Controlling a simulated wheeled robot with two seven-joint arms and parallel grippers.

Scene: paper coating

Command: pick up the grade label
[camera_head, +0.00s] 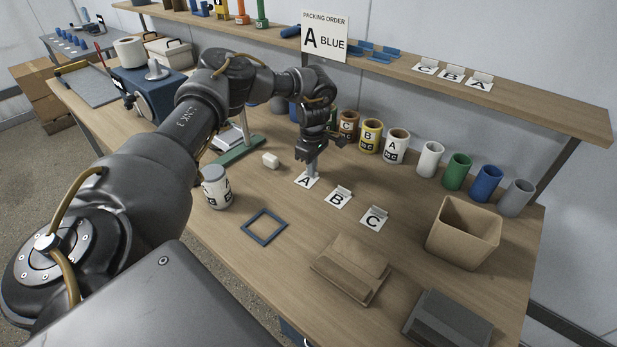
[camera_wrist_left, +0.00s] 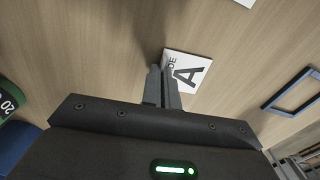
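The packing order sign (camera_head: 324,37) reads "A BLUE". The white grade label A (camera_head: 305,182) is at the table's middle, at or very near the surface; it also shows in the left wrist view (camera_wrist_left: 190,73). My left gripper (camera_head: 311,170) points down at its back edge. In the left wrist view its fingers (camera_wrist_left: 163,88) are close together at the label's edge, where its raised tab is hidden, and look shut on it. Grade labels B (camera_head: 337,200) and C (camera_head: 373,219) lie to the right, each with an upright tab. My right gripper is out of view.
A blue square frame (camera_head: 264,227) and a labelled jar (camera_head: 216,188) stand to the left and front. Several coloured tubes, including a blue one (camera_head: 486,184), line the back. A brown open bin (camera_head: 463,232) stands right.

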